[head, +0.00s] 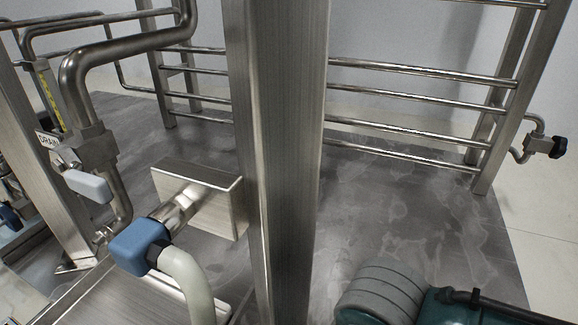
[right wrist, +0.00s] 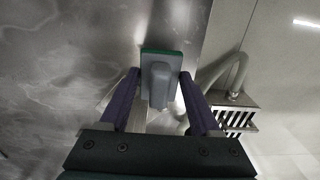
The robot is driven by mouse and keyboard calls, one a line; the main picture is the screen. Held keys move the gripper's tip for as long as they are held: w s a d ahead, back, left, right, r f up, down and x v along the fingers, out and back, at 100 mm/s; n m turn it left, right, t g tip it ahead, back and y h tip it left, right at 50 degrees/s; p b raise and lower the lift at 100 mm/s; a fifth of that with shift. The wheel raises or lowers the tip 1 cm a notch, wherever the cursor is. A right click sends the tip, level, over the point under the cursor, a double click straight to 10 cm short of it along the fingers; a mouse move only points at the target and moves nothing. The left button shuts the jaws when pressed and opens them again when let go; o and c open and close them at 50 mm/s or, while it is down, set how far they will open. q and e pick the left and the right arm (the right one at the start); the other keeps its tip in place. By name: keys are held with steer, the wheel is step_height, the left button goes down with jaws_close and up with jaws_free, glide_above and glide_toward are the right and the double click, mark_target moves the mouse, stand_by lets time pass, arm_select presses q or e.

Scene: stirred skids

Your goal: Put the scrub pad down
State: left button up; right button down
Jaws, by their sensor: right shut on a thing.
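The scrub pad (right wrist: 160,92) shows in the right wrist view as a grey block-shaped handle with a thin green edge at its far end. My right gripper (right wrist: 160,77) has its two purple fingers on either side of the grey handle and is shut on it. The pad is over or in front of a brushed grey metal surface (right wrist: 65,60); I cannot tell whether it touches it. Neither the pad nor my right gripper shows in the head view. My left gripper is not in view.
In the head view a steel post (head: 275,160) stands mid-picture, with a blue-capped valve (head: 140,247) left of it and rails (head: 425,105) behind. The metal floor plate (head: 410,210) has bare room. A slotted metal part (right wrist: 235,120) and pale hose (right wrist: 238,75) show in the right wrist view.

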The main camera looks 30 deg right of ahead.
step_height(320, 180, down, 4)
steer(key=b, duration=0.3)
steer(key=shift+f, duration=0.1)
steer(key=shift+c, duration=0.5)
jaws_free()
